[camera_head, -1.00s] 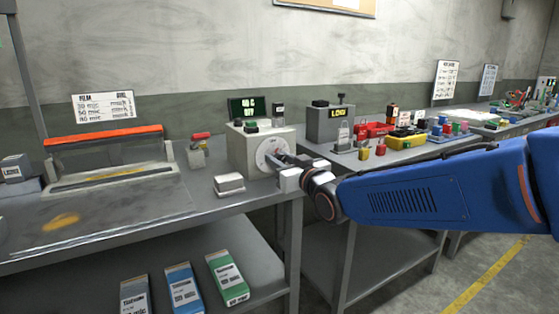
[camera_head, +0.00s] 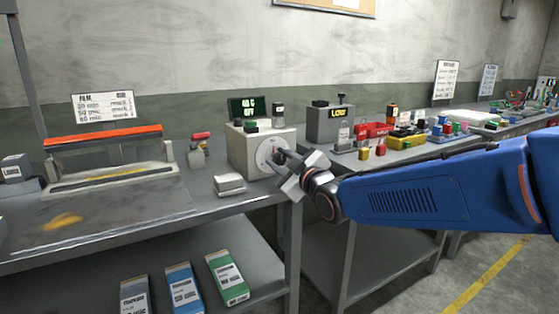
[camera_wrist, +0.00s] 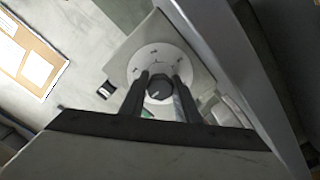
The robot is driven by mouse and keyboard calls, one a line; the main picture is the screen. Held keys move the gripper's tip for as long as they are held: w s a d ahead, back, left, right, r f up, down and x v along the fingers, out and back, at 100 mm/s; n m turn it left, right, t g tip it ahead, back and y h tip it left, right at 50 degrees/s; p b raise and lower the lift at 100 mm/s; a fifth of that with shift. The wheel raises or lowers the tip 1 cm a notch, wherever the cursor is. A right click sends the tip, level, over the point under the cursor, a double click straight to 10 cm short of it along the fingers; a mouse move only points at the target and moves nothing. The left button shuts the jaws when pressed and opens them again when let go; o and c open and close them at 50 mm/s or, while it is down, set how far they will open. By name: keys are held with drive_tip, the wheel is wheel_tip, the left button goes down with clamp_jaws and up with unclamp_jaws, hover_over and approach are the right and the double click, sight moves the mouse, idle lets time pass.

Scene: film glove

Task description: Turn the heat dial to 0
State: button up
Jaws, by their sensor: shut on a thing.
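The heat dial is a dark round knob (camera_wrist: 159,88) on a pale round scale plate (camera_wrist: 160,62) on the front of a light grey control box (camera_head: 250,150). In the wrist view my gripper (camera_wrist: 161,85) has its two dark fingers on either side of the knob, shut on it. In the head view my gripper (camera_head: 279,157) reaches the box's front face from the right and hides part of the plate. The marks on the plate are too small to read. A dark display (camera_head: 248,106) with green text stands behind the box; its lower line seems to read OFF.
A sealer with an orange-red bar (camera_head: 104,137) is on the bench at left. A small grey block (camera_head: 229,183) lies in front of the box. A grey LOW box (camera_head: 331,124) and colored padlocks (camera_head: 380,148) stand to the right.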

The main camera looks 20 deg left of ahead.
drive_tip(key=shift+f, duration=0.25)
drive_tip(key=o, duration=1)
drive_tip(key=shift+o, duration=0.2)
drive_tip(key=shift+r, duration=0.15)
drive_tip(key=shift+s+d, duration=0.1)
drive_tip(key=shift+d, duration=0.05)
drive_tip(key=v, duration=1.7)
drive_tip(key=shift+s, duration=0.1)
